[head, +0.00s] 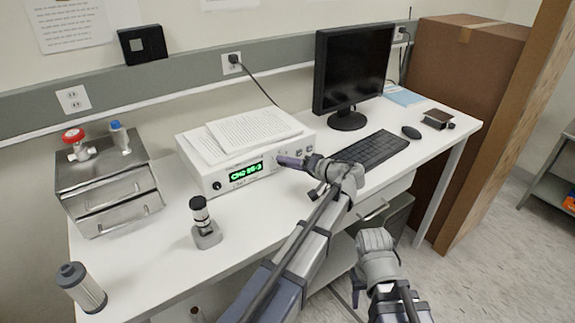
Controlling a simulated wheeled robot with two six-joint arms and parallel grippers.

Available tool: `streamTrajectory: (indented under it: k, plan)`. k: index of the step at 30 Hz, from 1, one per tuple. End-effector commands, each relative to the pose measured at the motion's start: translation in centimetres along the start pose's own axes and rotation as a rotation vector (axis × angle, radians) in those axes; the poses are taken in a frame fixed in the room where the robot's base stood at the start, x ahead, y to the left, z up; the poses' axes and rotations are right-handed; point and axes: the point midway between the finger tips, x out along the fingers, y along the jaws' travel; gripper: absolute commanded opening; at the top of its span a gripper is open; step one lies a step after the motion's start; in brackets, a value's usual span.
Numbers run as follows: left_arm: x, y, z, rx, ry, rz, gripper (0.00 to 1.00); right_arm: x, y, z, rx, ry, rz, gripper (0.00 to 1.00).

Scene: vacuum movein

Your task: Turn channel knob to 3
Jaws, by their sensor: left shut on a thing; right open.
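The white controller box (224,184) stands on the bench with a green lit display (246,172) on its front. The display seems to read "CH2" followed by a value that I cannot read surely. My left gripper (284,161) reaches the front panel, right of the display, and is shut on what appears to be the channel knob. The knob is hidden behind the fingers, so its pointer cannot be read. My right gripper (375,241) is open, low in front of the bench and away from the box; its fingertips are not clear.
Papers (250,133) lie on the box. Right of it are a keyboard (372,148), a monitor (352,66) and a mouse (411,132). A small gauge stand (206,235), a grey cylinder (82,288) and a metal drawer unit (110,195) stand left. Bare bench lies before the box.

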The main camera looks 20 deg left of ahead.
Motion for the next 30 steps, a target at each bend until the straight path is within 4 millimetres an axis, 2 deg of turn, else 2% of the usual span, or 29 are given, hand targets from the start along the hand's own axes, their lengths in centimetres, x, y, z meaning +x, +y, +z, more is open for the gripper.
streamTrajectory:
  k: [15, 16, 23, 30]
  plan:
    - [-0.03, 0.05, 0.00, 0.020, -0.001, -0.006, 0.00, 0.14, -0.01, -0.01, 0.000, 0.000, 0.000, 0.50]
    - [-0.03, 0.05, 0.00, 0.020, -0.001, -0.006, 0.39, 0.14, -0.01, -0.01, 0.000, 0.000, 0.000, 0.50]
    - [-0.02, 0.03, 0.00, 0.019, -0.001, -0.007, 0.65, 0.14, -0.01, -0.01, 0.000, 0.000, 0.000, 0.50]
    - [-0.01, 0.01, 0.00, 0.019, 0.000, -0.007, 0.67, 0.13, -0.01, -0.01, 0.000, 0.000, 0.000, 0.50]
